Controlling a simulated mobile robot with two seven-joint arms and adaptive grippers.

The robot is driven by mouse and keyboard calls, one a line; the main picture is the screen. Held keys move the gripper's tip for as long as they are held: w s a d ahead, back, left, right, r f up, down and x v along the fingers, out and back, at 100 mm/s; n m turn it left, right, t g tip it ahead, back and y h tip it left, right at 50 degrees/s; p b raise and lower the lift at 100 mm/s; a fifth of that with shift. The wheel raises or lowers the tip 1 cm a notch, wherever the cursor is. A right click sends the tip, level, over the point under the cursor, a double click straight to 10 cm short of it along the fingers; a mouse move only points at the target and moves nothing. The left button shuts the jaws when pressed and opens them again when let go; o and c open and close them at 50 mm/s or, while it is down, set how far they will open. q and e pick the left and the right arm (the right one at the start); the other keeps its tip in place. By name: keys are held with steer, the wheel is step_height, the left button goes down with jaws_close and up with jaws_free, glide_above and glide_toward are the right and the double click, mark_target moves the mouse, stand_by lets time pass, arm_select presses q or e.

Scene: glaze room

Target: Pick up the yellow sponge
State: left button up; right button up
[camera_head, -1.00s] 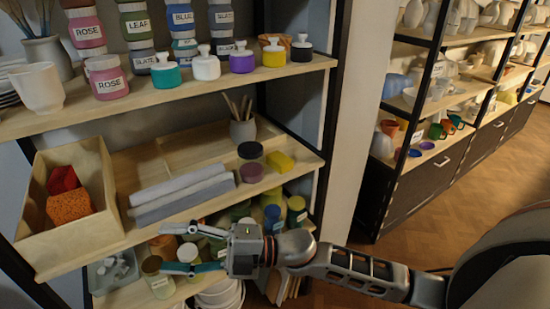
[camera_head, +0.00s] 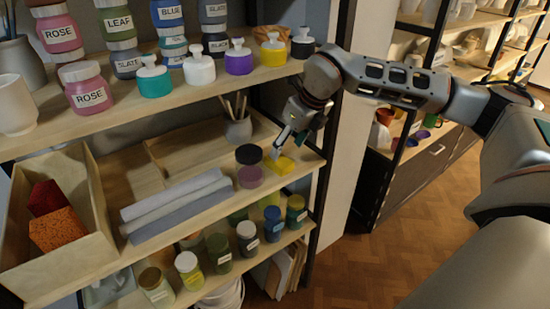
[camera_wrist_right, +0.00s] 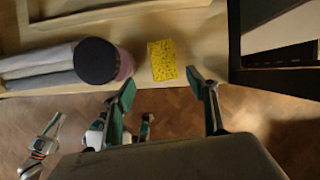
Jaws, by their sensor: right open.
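The yellow sponge (camera_head: 284,166) lies flat on the middle wooden shelf, near its front edge and right of a dark-lidded purple jar (camera_head: 250,168). My right gripper (camera_head: 283,149) is open and empty, pointing down close to the sponge. In the right wrist view the sponge (camera_wrist_right: 162,60) is whole and uncovered. It lies just beyond the parted fingertips of my right gripper (camera_wrist_right: 161,78). I cannot tell the exact gap between them. Parts that look like my left gripper show small at the lower left of the right wrist view; its jaws are unclear.
Grey rolls (camera_head: 178,208) lie left of the jar, and a pot of tools (camera_head: 237,128) stands behind. The upper shelf (camera_head: 215,97) with lidded jars overhangs the middle one. A dark shelf post (camera_head: 322,190) bounds the right. A wooden box (camera_head: 93,190) stands left.

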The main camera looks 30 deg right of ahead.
mark_target(280, 160)
steer(key=shift+w+d+f, duration=0.2)
steer(key=shift+w+f, duration=0.05)
steer(key=shift+w, duration=0.25)
steer(key=shift+w+d+f, duration=0.2)
steer(key=shift+w, duration=0.3)
steer(key=shift+s+a+f, duration=0.1)
steer(key=shift+f, duration=0.55)
steer(key=shift+p+x, duration=0.3)
steer(key=shift+x, duration=2.4)
steer(key=shift+a, duration=0.1)
steer(key=c, duration=1)
